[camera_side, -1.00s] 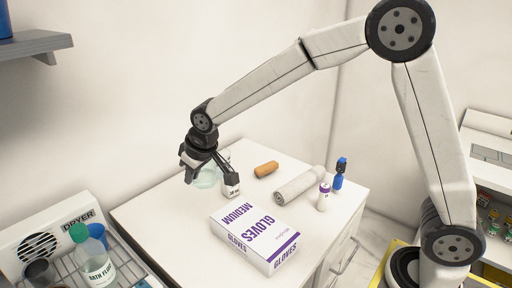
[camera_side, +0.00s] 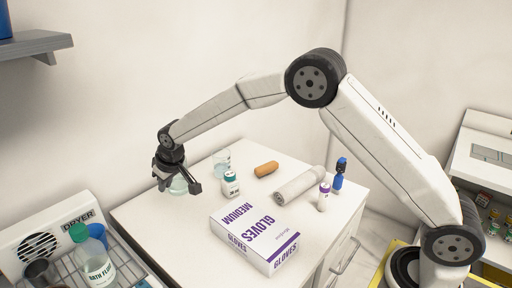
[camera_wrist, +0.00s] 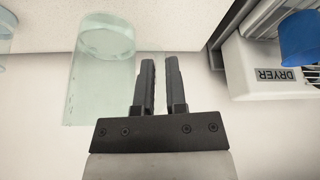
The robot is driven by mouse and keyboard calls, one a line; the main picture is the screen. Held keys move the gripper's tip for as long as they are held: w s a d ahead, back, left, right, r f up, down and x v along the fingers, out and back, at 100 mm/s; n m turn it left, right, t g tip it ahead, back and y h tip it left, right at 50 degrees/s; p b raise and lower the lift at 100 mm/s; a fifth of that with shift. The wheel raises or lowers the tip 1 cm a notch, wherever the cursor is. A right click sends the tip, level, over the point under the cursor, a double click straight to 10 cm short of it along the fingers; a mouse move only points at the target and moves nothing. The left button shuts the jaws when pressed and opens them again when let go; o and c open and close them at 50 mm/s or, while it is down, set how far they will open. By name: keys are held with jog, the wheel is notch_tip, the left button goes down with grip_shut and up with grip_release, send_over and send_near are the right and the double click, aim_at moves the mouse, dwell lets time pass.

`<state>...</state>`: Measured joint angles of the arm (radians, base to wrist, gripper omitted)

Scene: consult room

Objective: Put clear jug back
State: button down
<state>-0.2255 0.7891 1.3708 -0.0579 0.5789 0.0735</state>
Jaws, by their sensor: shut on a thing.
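The clear jug (camera_side: 178,186) is a pale greenish see-through vessel below my gripper (camera_side: 176,184), over the far left part of the white worktop (camera_side: 160,219). In the wrist view the jug (camera_wrist: 97,85) lies just left of my gripper's fingers (camera_wrist: 159,62). The fingers are close together and shut on the jug, at its side; the exact part between them is hard to make out. I cannot tell whether its base touches the worktop.
A second clear vessel (camera_side: 222,162) and a small labelled bottle (camera_side: 230,184) stand right of the jug. A glove box (camera_side: 254,239), orange roll (camera_side: 266,169), white roll (camera_side: 299,186), purple-capped bottle (camera_side: 324,197) and blue item (camera_side: 340,174) lie farther right. A dryer (camera_side: 48,236) and rack stand left.

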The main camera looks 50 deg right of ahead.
jog(key=shift+w+a+f, duration=0.15)
jog(key=shift+w+f, duration=0.7)
jog(key=shift+f, duration=0.1)
jog(key=shift+f, duration=0.1)
jog(key=shift+w+f, duration=0.15)
jog(key=shift+f, duration=0.7)
jog(key=shift+w+f, duration=0.1)
jog(key=shift+f, duration=0.75)
jog(key=shift+f, duration=0.1)
jog(key=c, duration=0.7)
grip_release()
jog(key=shift+f, duration=0.1)
jog(key=shift+o, duration=0.2)
jog(key=v, duration=1.2)
